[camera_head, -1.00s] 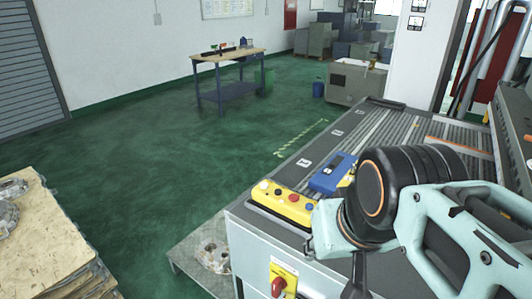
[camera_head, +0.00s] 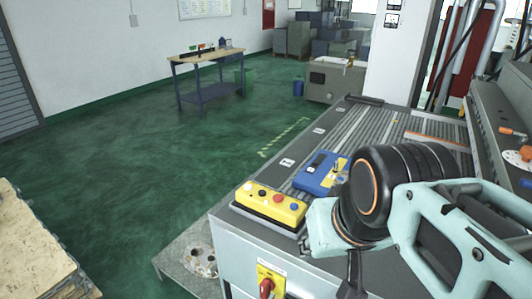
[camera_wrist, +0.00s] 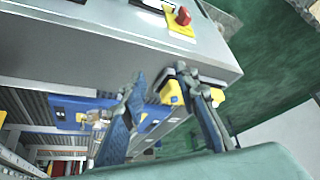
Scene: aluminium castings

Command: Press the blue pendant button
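The yellow pendant (camera_head: 270,205) lies on the near left corner of the grey machine bed in the head view. Its top carries a row of buttons: a pale one, a black one, a red one (camera_head: 278,199) and the blue button (camera_head: 294,206) at the right end. My light teal arm is just right of the pendant. In the wrist view my gripper (camera_wrist: 160,76) has its two dark fingers apart with nothing held. Yellow parts of the pendant (camera_wrist: 172,93) show beside and behind the right finger; the blue button cannot be made out there.
A blue box (camera_head: 320,174) lies behind the pendant on the slatted bed. A red knob on a yellow plate (camera_head: 267,285) is on the machine's front. A low metal platform (camera_head: 180,254) stands at its left. A stack of boards (camera_head: 30,245) is at lower left; green floor is clear between.

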